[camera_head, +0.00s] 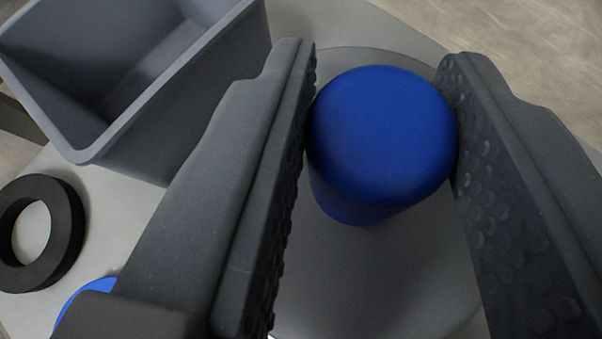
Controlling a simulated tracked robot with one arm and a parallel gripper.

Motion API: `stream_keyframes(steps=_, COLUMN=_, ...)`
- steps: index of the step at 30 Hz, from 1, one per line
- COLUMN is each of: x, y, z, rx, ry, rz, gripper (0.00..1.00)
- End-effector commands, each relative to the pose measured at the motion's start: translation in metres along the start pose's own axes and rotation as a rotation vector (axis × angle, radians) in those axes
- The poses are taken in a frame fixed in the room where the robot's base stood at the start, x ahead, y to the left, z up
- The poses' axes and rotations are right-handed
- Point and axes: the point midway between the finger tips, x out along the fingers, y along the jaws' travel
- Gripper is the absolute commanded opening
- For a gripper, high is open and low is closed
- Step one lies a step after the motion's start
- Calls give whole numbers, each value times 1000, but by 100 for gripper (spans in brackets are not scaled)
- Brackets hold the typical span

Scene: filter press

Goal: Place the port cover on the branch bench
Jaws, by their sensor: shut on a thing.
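My gripper (382,100) is shut on a blue round knob (380,150), with one dark textured finger against each side of it. Below the knob is a wide grey round disc (385,265). Knob and disc together look like the port cover. The fingers hide the disc's left and right parts. A light grey flat top (120,215) lies beneath and to the left; I cannot tell whether it is the branch bench. I cannot tell whether the disc touches this surface or hangs above it.
A grey open bin (150,110) stands at the upper left, close to my left finger. A black ring (68,235) lies at the left edge. Part of another blue thing (88,292) shows at the lower left. Brownish floor (540,45) shows beyond the surface's edge at the upper right.

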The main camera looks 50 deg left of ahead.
Motion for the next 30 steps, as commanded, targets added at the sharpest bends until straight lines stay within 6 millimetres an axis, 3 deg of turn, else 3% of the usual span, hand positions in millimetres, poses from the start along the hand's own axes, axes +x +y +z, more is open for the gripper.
stream_keyframes(steps=9, x=25, y=-4, z=42, rx=-4, ry=-1, rz=-6, gripper=0)
stream_keyframes(steps=17, x=31, y=-5, z=54, rx=-5, ry=-1, rz=-6, gripper=0)
stream_keyframes(steps=25, x=48, y=-5, z=84, rx=-4, ry=-1, rz=-7, gripper=0)
stream_keyframes(steps=30, x=48, y=-6, z=84, rx=-4, ry=-1, rz=-7, gripper=0)
